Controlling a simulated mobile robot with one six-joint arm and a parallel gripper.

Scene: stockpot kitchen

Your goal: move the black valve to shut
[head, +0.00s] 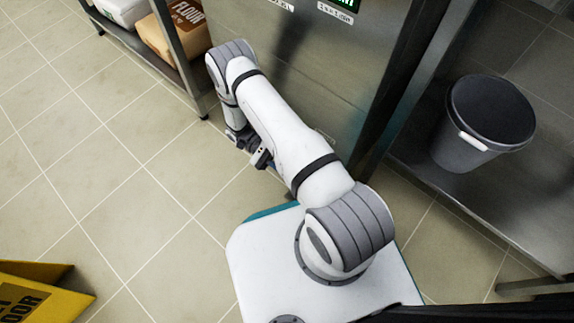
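No black valve can be made out in the head view. My gripper (256,152) is near the middle of the view, at the end of my folded white arm, above the tiled floor. It is small and partly hidden by the arm, so its fingers cannot be read as open or shut. Nothing can be seen held in it.
A steel cabinet (320,70) with a small green display (347,4) stands ahead. A grey lidded bucket (465,150) sits on a low steel shelf at right. A shelf at upper left holds a flour bag (185,22). A yellow floor sign (75,303) is at lower left.

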